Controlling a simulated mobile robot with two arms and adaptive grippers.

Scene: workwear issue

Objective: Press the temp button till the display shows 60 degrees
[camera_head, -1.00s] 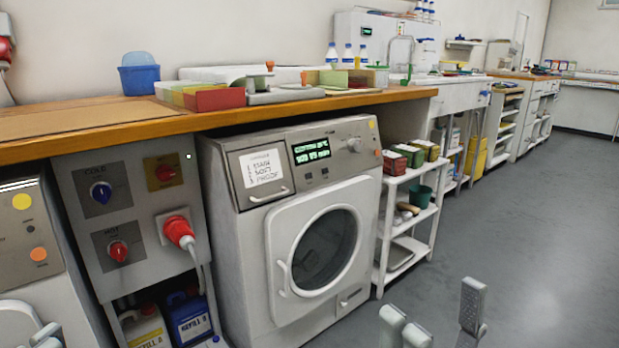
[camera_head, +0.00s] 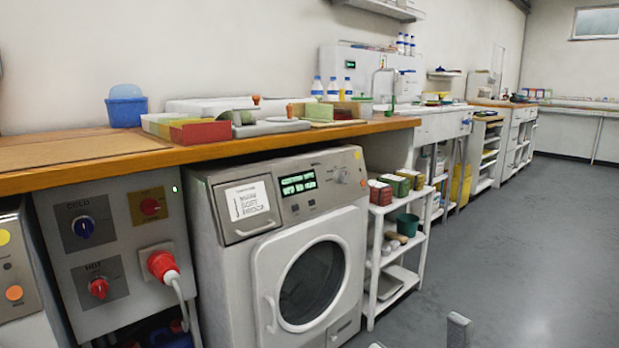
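A white front-loading washing machine (camera_head: 232,268) stands under the wooden counter, with its round door (camera_head: 311,282) shut. Its green-lit display (camera_head: 298,183) is on the top panel; the digits are too small to read surely. Two small dark buttons (camera_head: 303,208) sit below the display, their labels unreadable. A knob (camera_head: 342,175) is to the right of the display. At the bottom edge, a grey fingertip of my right gripper (camera_head: 459,328) shows in front of the floor, well apart from the machine. Its opening cannot be judged. My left gripper is out of view.
A wooden counter (camera_head: 80,150) with trays and boxes overhangs the machine. A control box with a red plug (camera_head: 160,265) stands to its left. A white shelf rack (camera_head: 374,262) stands to its right. The grey floor (camera_head: 500,240) at right is clear.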

